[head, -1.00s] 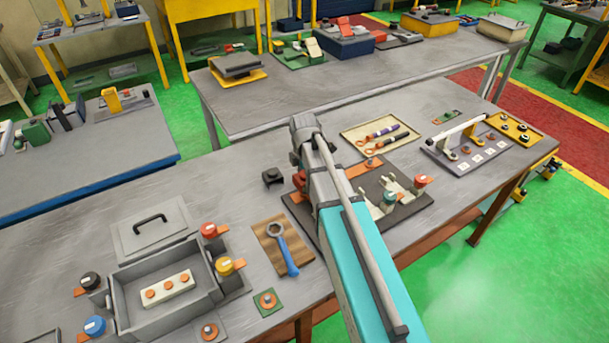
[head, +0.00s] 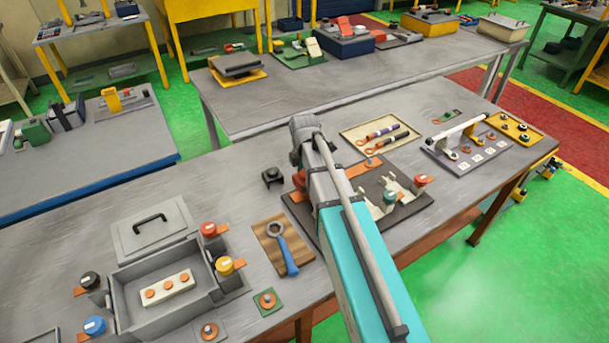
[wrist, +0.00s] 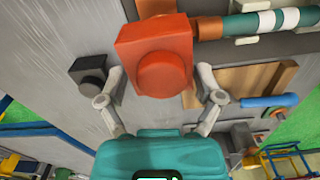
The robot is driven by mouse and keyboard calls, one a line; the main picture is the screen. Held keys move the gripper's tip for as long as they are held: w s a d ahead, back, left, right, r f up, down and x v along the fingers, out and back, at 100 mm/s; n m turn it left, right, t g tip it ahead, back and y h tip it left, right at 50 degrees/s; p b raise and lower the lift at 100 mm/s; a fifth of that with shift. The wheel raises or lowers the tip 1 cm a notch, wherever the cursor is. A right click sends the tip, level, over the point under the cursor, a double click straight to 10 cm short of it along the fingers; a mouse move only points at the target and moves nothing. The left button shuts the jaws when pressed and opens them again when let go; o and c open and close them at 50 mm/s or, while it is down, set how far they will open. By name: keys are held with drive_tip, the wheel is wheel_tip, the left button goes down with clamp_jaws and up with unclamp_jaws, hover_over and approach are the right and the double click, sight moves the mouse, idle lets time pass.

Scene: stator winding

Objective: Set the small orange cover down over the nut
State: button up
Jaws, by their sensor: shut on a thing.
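The small orange cover (wrist: 155,50), a box shape with a round boss, sits between the two fingers of my gripper (wrist: 161,84) in the wrist view. My gripper is shut on it. A red-orange part (head: 299,180) shows beside my arm at the left edge of the dark board (head: 372,201) in the head view; it may be this cover. The nut is not visible; the cover and my arm hide what lies beneath. Whether the cover touches the board cannot be told.
A black block (head: 272,177) stands just left of the board, also close to my left finger in the wrist view (wrist: 89,75). A teal and white striped rod (wrist: 265,22) lies beside the cover. A wrench (head: 283,248) on a wooden pad lies nearer; bare table lies left of the block.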

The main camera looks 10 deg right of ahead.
sight(304, 173)
drive_tip(key=shift+f+b, duration=1.95)
idle(1.6)
drive_tip(key=o, duration=0.8)
drive_tip(key=shift+c, duration=0.2)
drive_tip(key=shift+r, duration=0.1)
wheel_tip(304, 173, up, 7)
drive_tip(key=p, duration=0.7)
drive_tip(key=shift+s, duration=0.1)
